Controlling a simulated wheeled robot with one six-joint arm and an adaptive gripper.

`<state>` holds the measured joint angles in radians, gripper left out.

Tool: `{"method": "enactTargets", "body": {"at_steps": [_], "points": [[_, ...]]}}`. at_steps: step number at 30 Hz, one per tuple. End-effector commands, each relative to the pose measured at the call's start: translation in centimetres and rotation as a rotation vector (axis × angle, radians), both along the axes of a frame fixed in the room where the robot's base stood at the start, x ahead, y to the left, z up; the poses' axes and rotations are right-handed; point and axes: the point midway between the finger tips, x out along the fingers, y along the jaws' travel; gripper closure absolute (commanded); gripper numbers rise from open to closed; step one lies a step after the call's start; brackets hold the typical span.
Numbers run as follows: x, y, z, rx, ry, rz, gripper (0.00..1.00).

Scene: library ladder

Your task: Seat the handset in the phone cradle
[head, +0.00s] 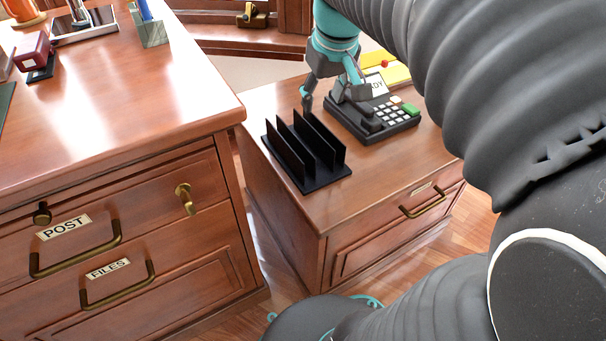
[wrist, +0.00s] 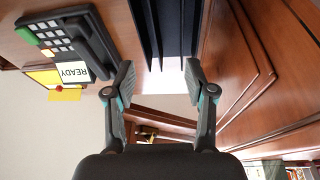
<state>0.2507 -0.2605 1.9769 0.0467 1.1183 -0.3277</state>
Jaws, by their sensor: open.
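The black desk phone (head: 402,122) stands on the low wooden cabinet, with pale keys and a green key. It also shows at the upper left of the wrist view (wrist: 48,22). A dark bar that looks like the handset (wrist: 90,42) lies along the phone's side nearest the rack; I cannot tell if it is fully seated. The cradle beneath it is hidden. My gripper (head: 337,98) is open and empty, above the cabinet by the rack and the phone's left side. In the wrist view its fingertips (wrist: 158,78) are wide apart, right of the phone.
A black rack (head: 313,182) with upright plates stands close left of the phone. A READY card (wrist: 74,71) and a yellow item (head: 392,70) are behind the phone. A larger desk (head: 130,100) with drawers is left. The cabinet's front top is clear.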

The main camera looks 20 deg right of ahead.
Motion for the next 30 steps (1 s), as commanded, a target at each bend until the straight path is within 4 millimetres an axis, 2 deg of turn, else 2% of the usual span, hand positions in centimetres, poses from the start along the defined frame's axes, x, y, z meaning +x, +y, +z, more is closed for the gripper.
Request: {"method": "enactTargets", "body": {"at_steps": [1,6,9,13,16,20,30], "points": [[-1.8,1.5,-0.3,0.0,-0.021,0.001,0.45],[-6.9,5.2,-2.5,0.012,-0.088,-0.019,0.45],[-9.6,6.7,-4.2,0.027,-0.124,-0.03,0.45],[-12.2,7.9,-6.2,0.043,-0.16,-0.04,0.45],[-13.3,8.4,-7.2,0.052,-0.176,-0.045,0.45],[-13.9,8.6,-7.8,0.058,-0.185,-0.049,0.45],[-13.9,8.6,-7.3,0.059,-0.185,-0.05,0.45]]}}
